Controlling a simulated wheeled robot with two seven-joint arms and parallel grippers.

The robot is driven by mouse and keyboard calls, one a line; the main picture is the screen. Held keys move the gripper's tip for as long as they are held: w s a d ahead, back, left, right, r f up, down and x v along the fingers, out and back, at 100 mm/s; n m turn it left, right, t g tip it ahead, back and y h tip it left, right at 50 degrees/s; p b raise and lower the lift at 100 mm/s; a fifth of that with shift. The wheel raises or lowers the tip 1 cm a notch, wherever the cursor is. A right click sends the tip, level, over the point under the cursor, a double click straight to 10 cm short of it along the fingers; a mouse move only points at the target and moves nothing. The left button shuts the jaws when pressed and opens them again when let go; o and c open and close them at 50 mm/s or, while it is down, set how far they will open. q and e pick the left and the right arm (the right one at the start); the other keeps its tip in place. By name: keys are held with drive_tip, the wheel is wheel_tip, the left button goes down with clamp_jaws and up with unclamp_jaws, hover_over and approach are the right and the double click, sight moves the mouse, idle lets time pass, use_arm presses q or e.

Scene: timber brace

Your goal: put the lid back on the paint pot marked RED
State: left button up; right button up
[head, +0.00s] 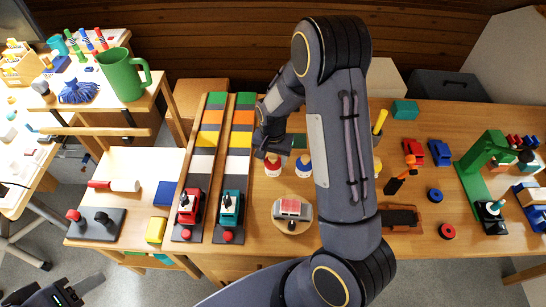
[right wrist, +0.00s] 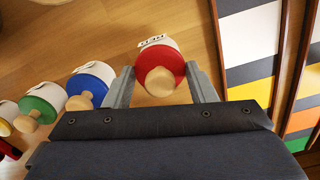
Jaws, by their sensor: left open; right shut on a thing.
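The RED paint pot (right wrist: 152,41) is white with a dark label, and stands on the wooden table; it also shows in the head view (head: 272,171). Its red lid (right wrist: 174,62) has a round wooden knob and lies over the pot's top. I cannot tell whether it is fully seated or slightly above the rim. My right gripper (right wrist: 160,72) is shut on the red lid, one finger at each side; in the head view it (head: 271,151) is over the pot, partly hidden by my arm. My left gripper (head: 65,292) is open and empty at the bottom left, far from the pots.
A pot with a blue lid (right wrist: 90,84) stands close beside the red one, then pots with green (right wrist: 42,104) and yellow lids in a row. Striped tracks (head: 203,140) with toy trucks lie left of the pots.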

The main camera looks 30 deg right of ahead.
idle(0.6)
idle(0.3)
drive_tip(key=o, duration=1)
drive_tip(key=shift+o, duration=0.5)
drive_tip(key=o, duration=0.4)
drive_tip(key=shift+r, duration=0.1)
drive_tip(key=shift+r+p, duration=2.4)
drive_tip(key=shift+r, duration=1)
